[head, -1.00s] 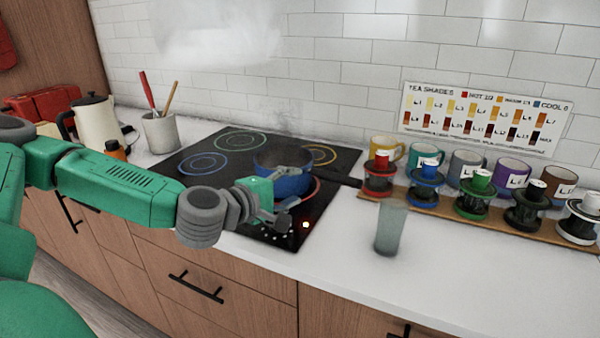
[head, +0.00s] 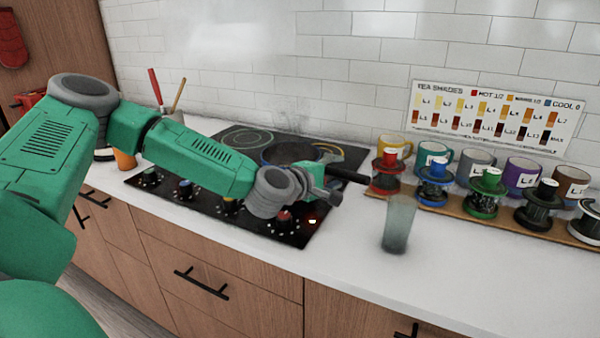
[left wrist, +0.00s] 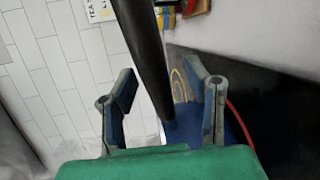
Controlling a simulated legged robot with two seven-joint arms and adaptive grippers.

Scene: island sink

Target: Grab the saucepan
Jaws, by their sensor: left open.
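The saucepan (head: 292,153) sits on the black cooktop, mostly hidden behind my left arm in the head view. Its dark handle (head: 348,174) points right, past the cooktop's edge. My left gripper (head: 328,180) is at the handle, near the pan body. In the left wrist view the two fingers of the left gripper (left wrist: 163,98) stand apart, with the black handle (left wrist: 148,55) running between them. The blue pan body (left wrist: 185,118) shows behind the fingers. Whether a finger touches the handle cannot be told. My right gripper is not in view.
A clear glass (head: 398,223) stands on the white counter right of the cooktop (head: 215,209). Several mugs (head: 478,163) and coloured stands (head: 487,194) line a wooden board (head: 465,219) at the right. Utensils stand in a holder at the back left. The front right counter is clear.

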